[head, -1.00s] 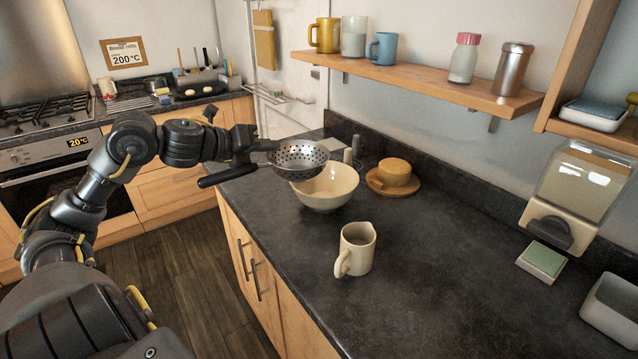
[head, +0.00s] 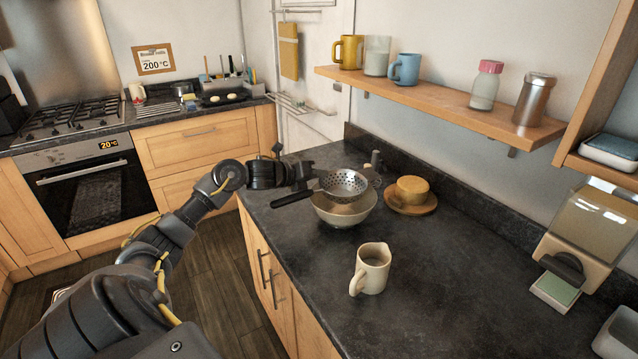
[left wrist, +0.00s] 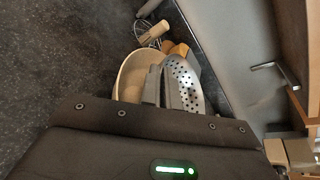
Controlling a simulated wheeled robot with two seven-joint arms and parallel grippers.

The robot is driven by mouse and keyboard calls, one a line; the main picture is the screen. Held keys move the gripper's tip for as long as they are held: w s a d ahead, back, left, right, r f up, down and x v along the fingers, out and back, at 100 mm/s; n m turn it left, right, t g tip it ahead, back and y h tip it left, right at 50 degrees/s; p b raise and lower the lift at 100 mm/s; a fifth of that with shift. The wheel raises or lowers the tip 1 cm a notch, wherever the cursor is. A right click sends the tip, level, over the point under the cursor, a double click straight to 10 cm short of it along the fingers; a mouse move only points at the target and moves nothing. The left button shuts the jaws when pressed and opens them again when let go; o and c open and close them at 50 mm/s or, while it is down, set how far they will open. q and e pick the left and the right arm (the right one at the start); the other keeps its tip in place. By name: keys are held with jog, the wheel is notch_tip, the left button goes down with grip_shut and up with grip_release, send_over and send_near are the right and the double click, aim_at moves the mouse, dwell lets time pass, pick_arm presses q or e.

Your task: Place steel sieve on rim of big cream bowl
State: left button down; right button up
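The steel sieve (head: 345,183), perforated and with a dark handle (head: 291,199), is over the big cream bowl (head: 343,213) in the head view and hides part of its opening. I cannot tell whether the sieve touches the rim. My left gripper (head: 314,174) is at the sieve's left side and appears shut on it; the exact contact is hard to see. In the left wrist view the sieve (left wrist: 186,84) shows tilted beside the fingers, with the cream bowl (left wrist: 129,72) behind them. My right gripper is not in view.
A cream mug (head: 372,270) stands in front of the bowl. A shelf (head: 440,103) with mugs and jars runs above. The counter (head: 460,270) right of the mug is clear.

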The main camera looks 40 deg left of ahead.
pick_arm(q)
jog(key=f, duration=0.1)
jog(key=f+p, duration=0.1)
jog(key=f, duration=0.1)
jog(key=shift+w+p, duration=0.25)
jog(key=shift+p, duration=0.1)
jog(key=shift+f, duration=0.25)
jog(key=c, duration=1.9)
grip_release()
jog(key=shift+f, duration=0.1)
jog(key=shift+c, duration=0.2)
